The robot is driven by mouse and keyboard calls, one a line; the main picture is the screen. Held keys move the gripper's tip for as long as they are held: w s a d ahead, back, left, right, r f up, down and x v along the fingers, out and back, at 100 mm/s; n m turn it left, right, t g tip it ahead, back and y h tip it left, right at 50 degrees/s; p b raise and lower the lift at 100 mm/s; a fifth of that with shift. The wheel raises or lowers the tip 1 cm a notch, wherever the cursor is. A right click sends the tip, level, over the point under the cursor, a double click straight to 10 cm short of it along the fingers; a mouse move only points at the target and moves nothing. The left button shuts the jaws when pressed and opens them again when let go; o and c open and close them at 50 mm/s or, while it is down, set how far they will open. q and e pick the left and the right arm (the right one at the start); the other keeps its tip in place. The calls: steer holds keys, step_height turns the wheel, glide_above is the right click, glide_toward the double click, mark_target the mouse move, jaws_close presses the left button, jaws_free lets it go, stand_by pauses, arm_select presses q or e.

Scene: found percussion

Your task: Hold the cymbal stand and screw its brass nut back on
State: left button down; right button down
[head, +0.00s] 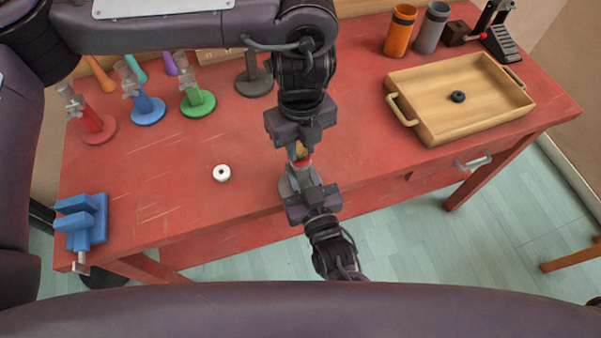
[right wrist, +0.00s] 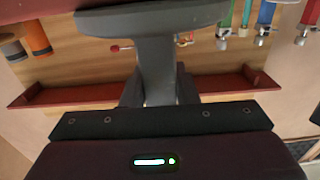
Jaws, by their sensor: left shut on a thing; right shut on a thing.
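The grey cymbal stand (head: 285,187) is near the table's front edge in the head view, partly hidden by my grippers. In the right wrist view, its grey post (right wrist: 157,70) and wide base (right wrist: 150,17) show. My right gripper (head: 304,183) is shut on the post from the front. My left gripper (head: 300,148) points down from above and is shut on the brass nut (head: 301,151), at the top of the stand. A small red piece (head: 303,163) shows just below the nut. I cannot tell whether the nut sits on the thread.
A white ring (head: 221,173) lies left of the stand. A blue vise (head: 82,222) is at the left edge. Red, blue, green (head: 198,103) and grey stands are at the back left. A wooden tray (head: 430,128) with a black ring (head: 458,97) is at right.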

arm_select(q)
steer(key=m, duration=0.4)
steer(key=shift+m, duration=0.3)
steer(key=m, duration=1)
steer(key=shift+m, duration=0.4)
steer(key=m, duration=0.6)
steer(key=shift+m, duration=0.3)
steer(key=m, duration=0.6)
steer(key=shift+f+m, duration=0.1)
steer(key=shift+m, duration=0.2)
steer(key=c, duration=1.1)
jaws_free()
step_height(320, 180, up, 12)
